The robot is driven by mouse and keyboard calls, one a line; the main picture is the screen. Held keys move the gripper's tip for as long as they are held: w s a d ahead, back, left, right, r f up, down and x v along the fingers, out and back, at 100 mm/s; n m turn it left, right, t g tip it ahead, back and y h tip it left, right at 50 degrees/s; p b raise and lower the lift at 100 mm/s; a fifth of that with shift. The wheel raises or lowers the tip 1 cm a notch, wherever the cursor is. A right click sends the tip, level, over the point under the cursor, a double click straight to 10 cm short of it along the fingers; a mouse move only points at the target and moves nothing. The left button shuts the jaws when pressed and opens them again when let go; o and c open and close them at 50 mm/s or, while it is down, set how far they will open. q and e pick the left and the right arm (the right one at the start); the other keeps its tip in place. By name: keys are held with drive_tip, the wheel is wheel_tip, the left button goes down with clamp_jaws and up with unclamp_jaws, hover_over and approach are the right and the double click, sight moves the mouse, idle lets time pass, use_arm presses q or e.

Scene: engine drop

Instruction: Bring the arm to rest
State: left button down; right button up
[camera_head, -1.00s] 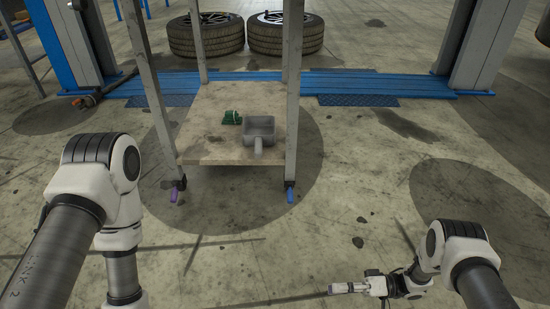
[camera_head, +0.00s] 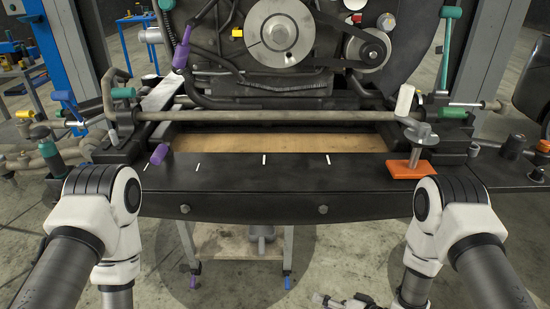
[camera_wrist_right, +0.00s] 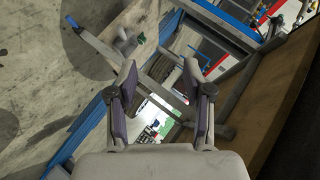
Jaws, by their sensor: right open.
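My right arm (camera_head: 465,235) comes in from the lower right. Its open, empty gripper (camera_head: 322,299) shows small at the bottom edge of the head view, low over the floor and pointing left. In the right wrist view its two dark-padded fingers (camera_wrist_right: 162,85) stand apart with nothing between them. My left arm (camera_head: 90,225) bends down at the lower left; its gripper is outside the head view.
A dark engine (camera_head: 280,60) on a black subframe (camera_head: 250,190) fills the middle ahead. An orange block (camera_head: 410,167) is at its right. Beneath stands a trolley (camera_head: 215,241) with a grey container (camera_head: 262,243). Lift posts (camera_head: 490,50) flank it. Floor (camera_head: 345,260) nearby is bare.

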use_arm(q)
drive_tip(key=r+p, duration=0.1)
drive_tip(key=r, duration=0.1)
drive_tip(key=r+p, duration=0.2)
drive_tip(key=r, duration=0.1)
drive_tip(key=shift+s+r, duration=0.35)
drive_tip(key=shift+s, duration=0.05)
use_arm(e)
drive_tip(key=s+d+r+n+g+h, duration=0.1)
drive_tip(key=s+d+g+h, duration=0.3)
drive_tip(key=s, duration=0.7)
drive_tip(key=s+d+r+n+g+h, duration=0.1)
drive_tip(key=s+d+g+h, duration=0.3)
drive_tip(key=s+d, duration=0.3)
drive_tip(key=s+h, duration=0.1)
drive_tip(key=s, duration=0.4)
drive_tip(key=shift+s+d+n, duration=0.3)
drive_tip(key=shift+d, duration=0.1)
